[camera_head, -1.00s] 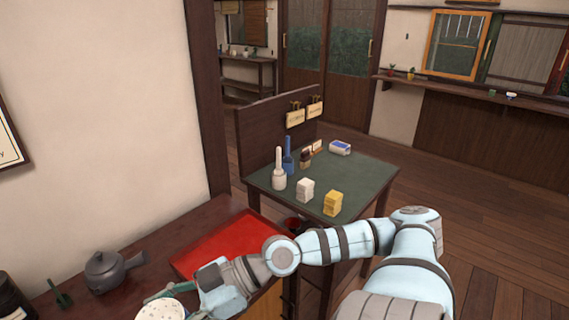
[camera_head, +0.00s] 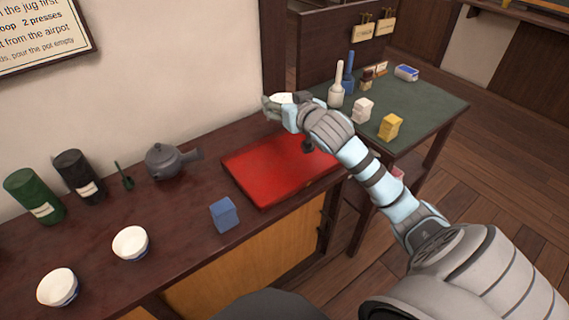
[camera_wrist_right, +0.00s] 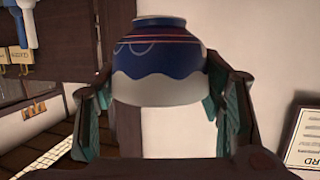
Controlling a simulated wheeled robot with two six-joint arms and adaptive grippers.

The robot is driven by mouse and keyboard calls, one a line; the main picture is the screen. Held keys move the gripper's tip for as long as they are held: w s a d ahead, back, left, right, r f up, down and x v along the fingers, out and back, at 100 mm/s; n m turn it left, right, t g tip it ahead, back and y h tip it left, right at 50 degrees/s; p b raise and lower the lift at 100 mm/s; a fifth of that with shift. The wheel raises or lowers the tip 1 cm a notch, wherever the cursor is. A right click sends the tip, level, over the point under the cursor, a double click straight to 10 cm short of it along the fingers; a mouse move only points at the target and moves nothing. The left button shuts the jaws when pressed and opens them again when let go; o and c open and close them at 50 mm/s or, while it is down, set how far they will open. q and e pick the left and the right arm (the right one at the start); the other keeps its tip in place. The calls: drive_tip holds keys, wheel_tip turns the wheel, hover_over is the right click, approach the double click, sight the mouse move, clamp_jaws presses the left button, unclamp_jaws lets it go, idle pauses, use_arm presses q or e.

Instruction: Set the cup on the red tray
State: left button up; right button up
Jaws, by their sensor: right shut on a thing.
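The red tray (camera_head: 270,172) lies flat on the dark wooden counter, its bare top clear. My right gripper (camera_head: 280,108) is shut on a cup (camera_head: 283,98) above the counter near the tray's far edge, close to the wall. Only a small white part of the cup shows in the head view. In the right wrist view the cup (camera_wrist_right: 165,60) is blue and white with a red line, between the fingers of the right gripper (camera_wrist_right: 165,105). The cup is apart from the tray. My left gripper is not in view.
Two white cups (camera_head: 130,243) (camera_head: 57,288) and a blue box (camera_head: 224,214) stand left of the tray. A dark teapot (camera_head: 168,161) and canisters (camera_head: 76,174) stand by the wall. A green table (camera_head: 420,106) with small goods is at right.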

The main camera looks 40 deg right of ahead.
drive_tip(key=shift+w+d+m+g+h, duration=0.15)
drive_tip(key=shift+d+m+g+h, duration=0.25)
drive_tip(key=shift+d+m+h, duration=0.55)
drive_tip(key=b, duration=0.5)
hover_over(290, 168)
wheel_tip(290, 168, down, 12)
wheel_tip(290, 168, down, 7)
drive_tip(key=b, duration=0.3)
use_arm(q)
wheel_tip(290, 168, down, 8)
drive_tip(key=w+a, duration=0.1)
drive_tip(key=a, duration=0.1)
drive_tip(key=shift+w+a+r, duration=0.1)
use_arm(e)
drive_tip(key=shift+f, duration=0.1)
drive_tip(key=o, duration=1.4)
